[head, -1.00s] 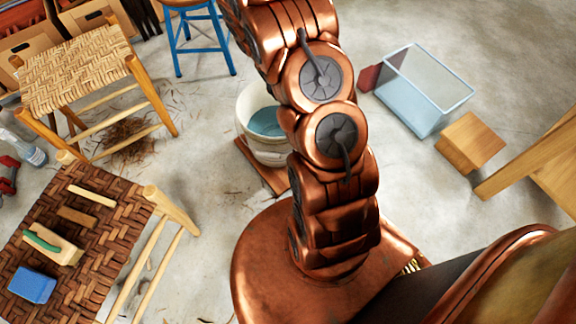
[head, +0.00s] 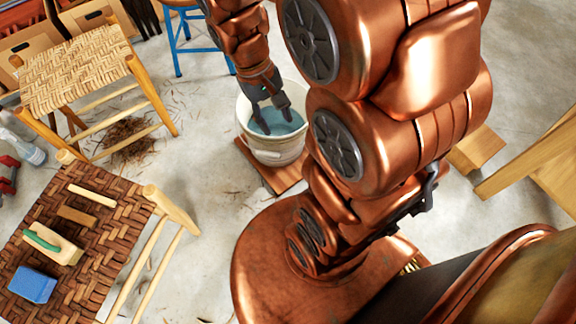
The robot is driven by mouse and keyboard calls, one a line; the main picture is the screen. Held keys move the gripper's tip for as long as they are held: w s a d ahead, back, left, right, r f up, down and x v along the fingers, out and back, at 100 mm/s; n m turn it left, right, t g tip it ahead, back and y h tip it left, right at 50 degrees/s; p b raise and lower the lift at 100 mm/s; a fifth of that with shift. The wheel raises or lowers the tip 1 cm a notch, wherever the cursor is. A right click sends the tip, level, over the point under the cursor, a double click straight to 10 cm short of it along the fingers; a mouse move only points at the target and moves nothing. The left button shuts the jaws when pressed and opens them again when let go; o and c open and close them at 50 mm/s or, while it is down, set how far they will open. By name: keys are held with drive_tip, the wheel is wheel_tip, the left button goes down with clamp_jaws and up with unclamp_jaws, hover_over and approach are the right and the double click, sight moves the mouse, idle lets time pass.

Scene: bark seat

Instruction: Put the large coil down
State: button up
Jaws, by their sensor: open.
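My gripper (head: 273,117) points down over the white bucket (head: 272,155), with its two dark fingers spread apart above or just inside the rim. Blue water (head: 279,121) shows in the bucket between and around the fingers. I see nothing held between the fingers. I cannot make out a large coil in this view. My arm covers part of the bucket's right side and much of the floor on the right.
The bucket stands on a brown board (head: 264,172). A pale woven stool (head: 78,68) and a blue stool (head: 200,48) stand behind. Floor between is mostly clear.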

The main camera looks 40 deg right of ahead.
drive_tip(key=s+a+r, duration=0.1)
drive_tip(key=s+a, duration=0.2)
drive_tip(key=s, duration=0.3)
drive_tip(key=s+a+r+n+y, duration=0.1)
drive_tip(key=s+a+r, duration=0.1)
drive_tip(key=s, duration=0.5)
drive_tip(key=shift+a+r+n+g, duration=0.2)
drive_tip(key=shift+a+n+g, duration=0.1)
drive_tip(key=shift+a, duration=0.5)
drive_tip(key=s+d+r+p, duration=0.1)
drive_tip(key=d+r+p, duration=0.3)
drive_tip(key=r+p, duration=0.55)
drive_tip(key=w+a+r+t+p, duration=0.1)
drive_tip(key=a+r+p, duration=0.1)
drive_tip(key=r+p, duration=0.8)
drive_tip(key=w+a+r+t+p, duration=0.1)
drive_tip(key=r+p, duration=0.9)
drive_tip(key=r, duration=0.2)
drive_tip(key=shift+w+a, duration=0.35)
